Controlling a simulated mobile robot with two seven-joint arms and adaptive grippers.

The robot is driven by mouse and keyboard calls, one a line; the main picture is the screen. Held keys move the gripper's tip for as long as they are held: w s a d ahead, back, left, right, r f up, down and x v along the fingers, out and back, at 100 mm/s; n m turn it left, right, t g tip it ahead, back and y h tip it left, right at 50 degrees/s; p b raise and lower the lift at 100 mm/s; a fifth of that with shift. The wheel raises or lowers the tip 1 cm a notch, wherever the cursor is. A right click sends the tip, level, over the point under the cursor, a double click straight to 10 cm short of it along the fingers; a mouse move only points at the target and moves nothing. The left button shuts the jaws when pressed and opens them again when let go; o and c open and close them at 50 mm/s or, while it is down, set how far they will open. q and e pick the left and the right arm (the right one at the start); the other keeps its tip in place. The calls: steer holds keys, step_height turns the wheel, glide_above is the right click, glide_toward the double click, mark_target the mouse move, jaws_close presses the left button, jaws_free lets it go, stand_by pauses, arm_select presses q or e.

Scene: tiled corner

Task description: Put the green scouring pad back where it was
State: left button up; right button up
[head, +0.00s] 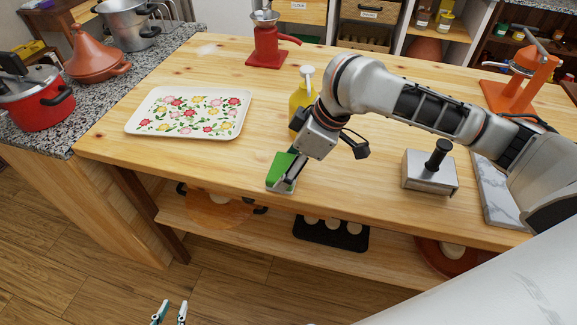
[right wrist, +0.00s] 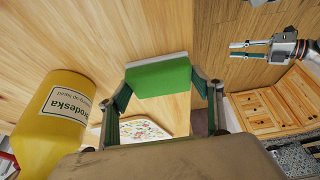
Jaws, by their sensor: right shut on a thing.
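A yellow bottle (head: 299,97) stands right behind my right gripper. A floral tray (head: 136,127) lies at left on the table (head: 200,165). A metal block with a black knob (head: 430,173) and a marble slab (head: 492,196) are at right. Bare wood lies between tray and pad.

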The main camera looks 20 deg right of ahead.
stand_by(0.3)
steer(key=o, duration=1.3)
steer(key=shift+c, duration=0.2)
steer(key=shift+r, duration=0.2)
steer(key=p+v, duration=0.3)
steer(key=v, duration=0.8)
steer(key=shift+r+p, duration=0.3)
steer(key=shift+r, duration=0.05)
steer(key=shift+s+d, duration=0.1)
steer(key=shift+d, duration=0.05)
